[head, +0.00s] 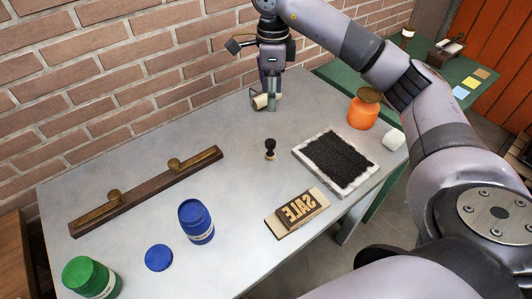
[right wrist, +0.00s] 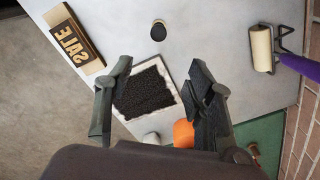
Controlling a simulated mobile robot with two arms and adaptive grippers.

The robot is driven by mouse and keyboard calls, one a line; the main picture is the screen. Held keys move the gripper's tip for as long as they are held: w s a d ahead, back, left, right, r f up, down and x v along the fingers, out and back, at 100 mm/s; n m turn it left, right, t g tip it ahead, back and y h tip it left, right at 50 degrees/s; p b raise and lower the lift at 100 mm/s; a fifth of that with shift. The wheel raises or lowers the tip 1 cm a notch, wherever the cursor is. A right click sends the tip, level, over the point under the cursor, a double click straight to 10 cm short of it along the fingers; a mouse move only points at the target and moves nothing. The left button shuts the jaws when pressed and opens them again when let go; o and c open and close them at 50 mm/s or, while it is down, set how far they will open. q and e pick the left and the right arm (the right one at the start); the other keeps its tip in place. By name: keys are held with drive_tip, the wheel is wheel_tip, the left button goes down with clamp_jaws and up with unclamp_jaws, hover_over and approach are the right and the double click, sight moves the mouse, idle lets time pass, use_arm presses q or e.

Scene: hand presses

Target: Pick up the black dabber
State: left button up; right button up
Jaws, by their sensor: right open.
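The black dabber (head: 270,148) stands upright on the grey table, with a dark round knob on top and a pale band near its base. In the right wrist view it shows from above as a dark round shape (right wrist: 158,32), beyond the fingertips. My right gripper (head: 271,104) is above the table on the wall side of the dabber, pointing down. In the right wrist view its two fingers (right wrist: 160,66) are spread apart with nothing held between them. The dabber is apart from both fingers. My left gripper is not in view.
A roller (right wrist: 262,48) lies near the gripper. A blue jar (head: 196,222), green jar (head: 90,278), orange jar (head: 362,112) and wooden rail (head: 146,192) stand around.

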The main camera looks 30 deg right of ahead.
drive_tip(key=f, duration=0.1)
drive_tip(key=p, duration=0.3)
approach(270, 142)
drive_tip(key=f, duration=0.5)
drive_tip(key=shift+w+d, duration=0.1)
drive_tip(key=shift+d, duration=0.1)
drive_tip(key=shift+a+f+p, duration=0.1)
drive_tip(key=shift+f+p, duration=0.45)
drive_tip(key=f, duration=0.2)
drive_tip(key=f+p, duration=0.1)
drive_tip(key=shift+s+f, duration=0.2)
drive_tip(key=shift+f, duration=0.5)
drive_tip(key=shift+c, duration=0.3)
clamp_jaws()
